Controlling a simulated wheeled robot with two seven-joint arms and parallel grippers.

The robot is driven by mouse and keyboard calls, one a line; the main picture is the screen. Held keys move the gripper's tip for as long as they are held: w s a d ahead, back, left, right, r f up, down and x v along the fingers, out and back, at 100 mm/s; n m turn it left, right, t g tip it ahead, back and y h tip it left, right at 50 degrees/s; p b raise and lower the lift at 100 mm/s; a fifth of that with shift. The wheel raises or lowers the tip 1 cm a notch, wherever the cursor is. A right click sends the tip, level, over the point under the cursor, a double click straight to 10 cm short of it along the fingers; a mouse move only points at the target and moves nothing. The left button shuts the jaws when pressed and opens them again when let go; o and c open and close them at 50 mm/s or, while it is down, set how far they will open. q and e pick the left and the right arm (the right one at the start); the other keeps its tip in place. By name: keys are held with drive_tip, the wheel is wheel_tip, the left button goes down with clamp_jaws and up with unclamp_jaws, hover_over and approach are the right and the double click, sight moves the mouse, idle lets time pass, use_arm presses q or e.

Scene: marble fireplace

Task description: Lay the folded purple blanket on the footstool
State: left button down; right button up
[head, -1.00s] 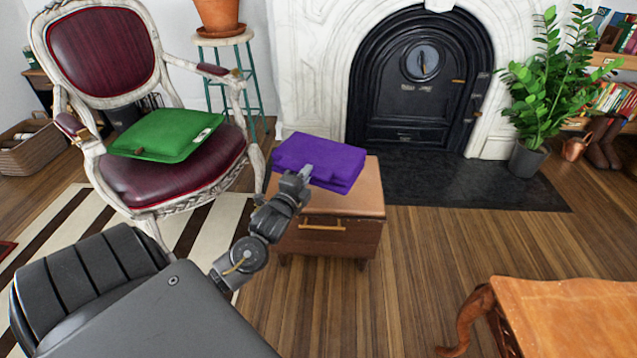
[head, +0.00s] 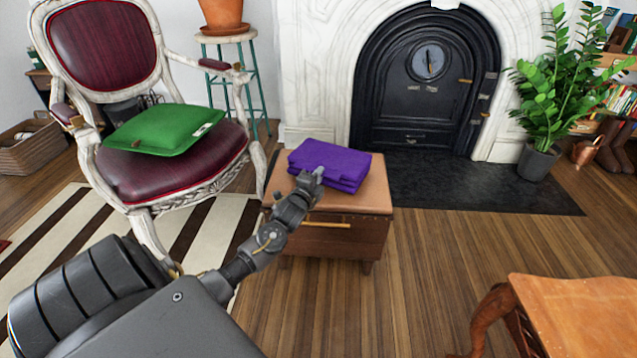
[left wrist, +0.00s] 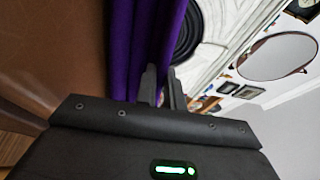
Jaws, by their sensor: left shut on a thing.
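The folded purple blanket (head: 328,160) is over the tan top of the footstool (head: 377,198), a brown wooden box with a drawer handle. A margin of the top shows around it in the head view. My left gripper (head: 317,177) is shut on the blanket's near edge. In the left wrist view the gripper fingers (left wrist: 162,88) are at the purple folds (left wrist: 145,40), with the brown stool top (left wrist: 50,55) beside them. I cannot tell whether the blanket touches the top. My right gripper is not in view.
A white-framed chair (head: 165,160) with a green cushion (head: 163,130) stands left of the footstool. The marble fireplace (head: 320,60) is behind it. A wooden table (head: 575,310) is at the lower right, with open floor (head: 440,260) between.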

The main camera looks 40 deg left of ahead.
use_arm(q)
drive_tip(key=shift+f, duration=0.35)
drive_tip(key=shift+r, duration=0.15)
drive_tip(key=c, duration=1.9)
unclamp_jaws()
drive_tip(key=shift+f, duration=0.25)
drive_tip(key=o, duration=0.4)
